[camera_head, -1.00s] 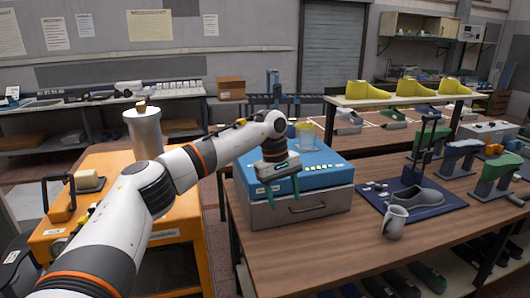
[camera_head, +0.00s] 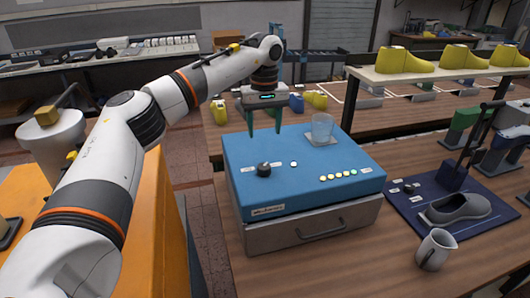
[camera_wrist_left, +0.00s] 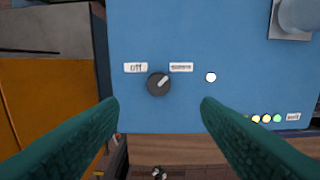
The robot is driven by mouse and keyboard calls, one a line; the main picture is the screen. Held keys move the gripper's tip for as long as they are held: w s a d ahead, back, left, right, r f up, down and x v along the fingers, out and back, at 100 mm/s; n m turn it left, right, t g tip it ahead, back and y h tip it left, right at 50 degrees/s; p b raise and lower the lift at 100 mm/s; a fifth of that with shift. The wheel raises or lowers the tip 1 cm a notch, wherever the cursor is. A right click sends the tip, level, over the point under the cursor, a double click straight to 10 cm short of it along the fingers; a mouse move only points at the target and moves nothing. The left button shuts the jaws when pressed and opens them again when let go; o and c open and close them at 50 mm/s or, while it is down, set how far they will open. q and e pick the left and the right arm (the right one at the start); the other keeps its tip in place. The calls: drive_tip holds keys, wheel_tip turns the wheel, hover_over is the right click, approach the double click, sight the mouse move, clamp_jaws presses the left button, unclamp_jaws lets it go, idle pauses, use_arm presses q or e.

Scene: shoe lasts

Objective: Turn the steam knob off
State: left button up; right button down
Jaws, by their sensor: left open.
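The steam knob (camera_head: 263,169) is a round dark knob on the blue top of the box-shaped unit (camera_head: 290,150). In the left wrist view the knob (camera_wrist_left: 158,83) has a light pointer mark aimed up and right, toward the right-hand label (camera_wrist_left: 181,67). An "off" label (camera_wrist_left: 136,68) sits up and left of the knob. My left gripper (camera_head: 264,131) is open and empty above the back part of the blue top, clear of the knob. Its green fingers (camera_wrist_left: 160,112) show on both sides of the knob in the wrist view. My right gripper is not seen.
A row of small coloured lights (camera_head: 340,176) and a white button (camera_head: 294,164) are on the top. A mug (camera_head: 435,249) and a grey shoe form (camera_head: 457,208) are to the right.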

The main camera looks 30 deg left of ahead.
sight(264, 166)
use_arm(q)
drive_tip(key=f, duration=0.1)
drive_tip(key=f+p, duration=0.1)
drive_tip(key=f, duration=0.1)
drive_tip(key=shift+s+f, duration=0.2)
drive_tip(key=shift+s, duration=0.15)
drive_tip(key=f+p, duration=0.2)
drive_tip(key=f, duration=0.5)
drive_tip(key=shift+w+f+p, duration=0.15)
drive_tip(key=shift+w+p, duration=0.05)
drive_tip(key=shift+p, duration=0.15)
drive_tip(key=shift+f, duration=0.55)
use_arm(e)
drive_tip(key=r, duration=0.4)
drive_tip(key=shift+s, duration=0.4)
use_arm(q)
drive_tip(key=c, duration=1)
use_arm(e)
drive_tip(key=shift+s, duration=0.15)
